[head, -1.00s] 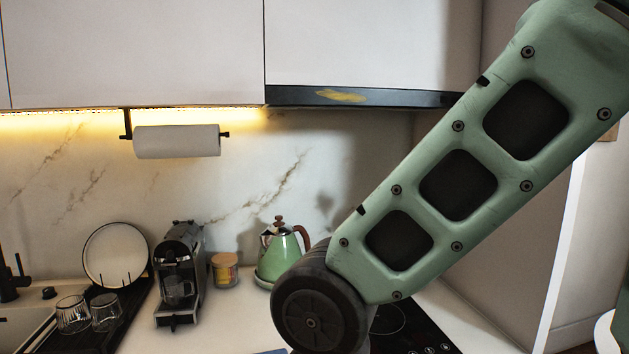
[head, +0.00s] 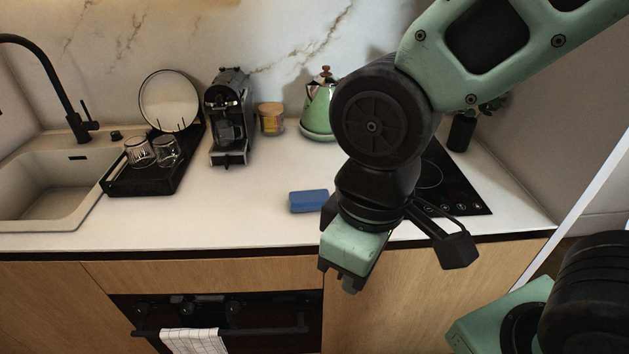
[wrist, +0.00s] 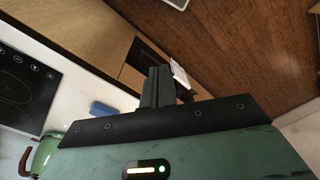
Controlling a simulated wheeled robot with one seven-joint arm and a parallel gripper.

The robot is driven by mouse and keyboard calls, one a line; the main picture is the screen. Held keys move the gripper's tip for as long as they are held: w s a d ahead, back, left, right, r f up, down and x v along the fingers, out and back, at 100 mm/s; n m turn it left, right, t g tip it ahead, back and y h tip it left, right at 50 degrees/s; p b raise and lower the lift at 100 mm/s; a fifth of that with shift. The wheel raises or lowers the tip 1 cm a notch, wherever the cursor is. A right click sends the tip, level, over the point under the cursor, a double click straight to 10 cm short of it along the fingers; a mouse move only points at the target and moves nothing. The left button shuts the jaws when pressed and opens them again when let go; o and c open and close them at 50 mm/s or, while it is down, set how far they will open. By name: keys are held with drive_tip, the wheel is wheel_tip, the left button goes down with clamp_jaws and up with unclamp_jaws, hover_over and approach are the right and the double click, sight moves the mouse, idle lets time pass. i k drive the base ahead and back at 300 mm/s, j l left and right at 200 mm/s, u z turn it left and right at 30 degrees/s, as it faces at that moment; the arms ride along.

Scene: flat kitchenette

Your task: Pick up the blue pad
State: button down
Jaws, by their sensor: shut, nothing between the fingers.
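The blue pad (head: 308,201) lies flat on the white counter near its front edge, just left of my arm in the head view. It also shows in the wrist view (wrist: 103,109), to the left of my fingers. My gripper (head: 350,282) hangs in front of the counter edge, lower in the picture and to the right of the pad, apart from it. In the wrist view the fingers (wrist: 158,88) are together with nothing between them.
A black cooktop (head: 455,185) is at right, partly behind my arm. A green kettle (head: 318,108), a jar (head: 271,118) and a coffee machine (head: 228,117) stand behind. A black drying rack (head: 150,178) and sink (head: 45,185) are at left. The counter left of the pad is clear.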

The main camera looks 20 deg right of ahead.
sight(312, 199)
drive_tip(key=i+j, duration=0.15)
drive_tip(key=j, duration=0.2)
drive_tip(key=i+j, duration=0.35)
drive_tip(key=j, duration=0.3)
drive_tip(key=i+j+z, duration=0.1)
drive_tip(key=j, duration=0.25)
drive_tip(key=i+j, duration=0.2)
drive_tip(key=j, duration=0.15)
